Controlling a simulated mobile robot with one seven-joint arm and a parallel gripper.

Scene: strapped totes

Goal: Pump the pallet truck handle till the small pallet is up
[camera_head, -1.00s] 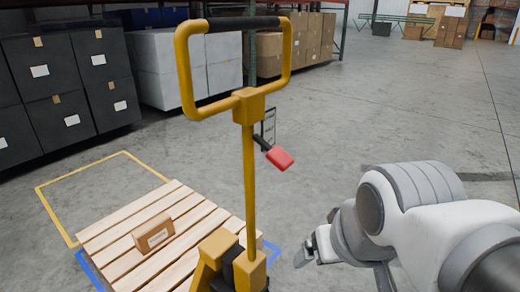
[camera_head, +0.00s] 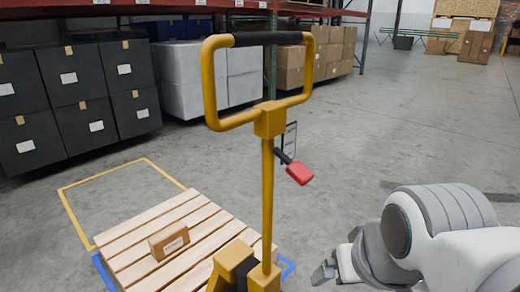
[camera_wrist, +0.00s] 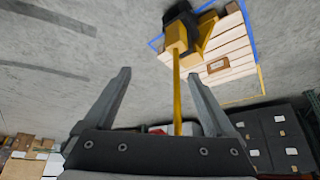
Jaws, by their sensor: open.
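The yellow pallet truck handle (camera_head: 268,190) stands upright in the middle of the head view, with a black grip bar (camera_head: 268,38) across its top loop. A red-tipped lever (camera_head: 299,173) sticks out from its shaft. The small wooden pallet (camera_head: 135,240) is behind the truck's yellow base (camera_head: 232,262), low over a blue floor outline; its exact height cannot be told. My gripper (camera_head: 326,270) is to the right of the handle and below its loop, apart from it. In the wrist view my gripper (camera_wrist: 160,75) is open and empty; the yellow shaft (camera_wrist: 177,95) shows beyond the fingers.
A small brown carton (camera_head: 169,241) lies on the pallet. A yellow floor outline (camera_head: 75,215) is beside it. Black bins (camera_head: 75,95) and white boxes (camera_head: 180,75) stand behind at the left. The grey floor at the right (camera_head: 420,130) is clear.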

